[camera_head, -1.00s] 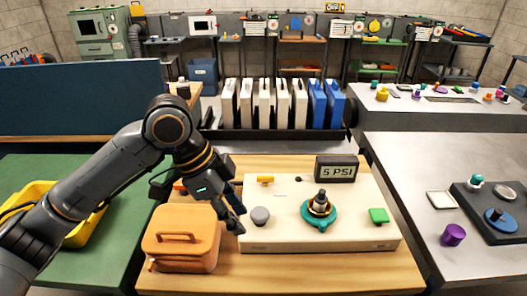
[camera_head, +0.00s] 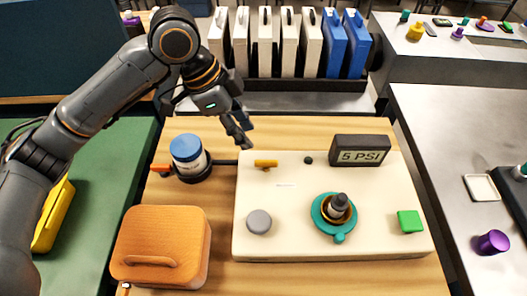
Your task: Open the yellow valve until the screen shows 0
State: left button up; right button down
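The yellow valve (camera_head: 265,163) is a small handle at the back left of the cream panel box (camera_head: 290,240), lying roughly sideways in the picture. The screen (camera_head: 360,155) at the box's back right reads 5 PSI. My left gripper (camera_head: 246,136) is just behind and left of the yellow valve, pointing down and to the right. Its fingers look slightly apart, with nothing between them, and it does not touch the valve. My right gripper is not in view.
On the box are a grey knob (camera_head: 259,222), a teal round fitting (camera_head: 325,224) with a dark stem, and a green button (camera_head: 410,221). A blue-topped canister (camera_head: 187,152) stands to the left, an orange case (camera_head: 163,245) at front left. Upright binders (camera_head: 290,43) stand behind.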

aim_at(266, 161)
pick_arm(q)
jog(key=x, duration=1.1)
jog(key=shift+w, duration=0.15)
jog(key=shift+r, duration=0.1)
grip_shut()
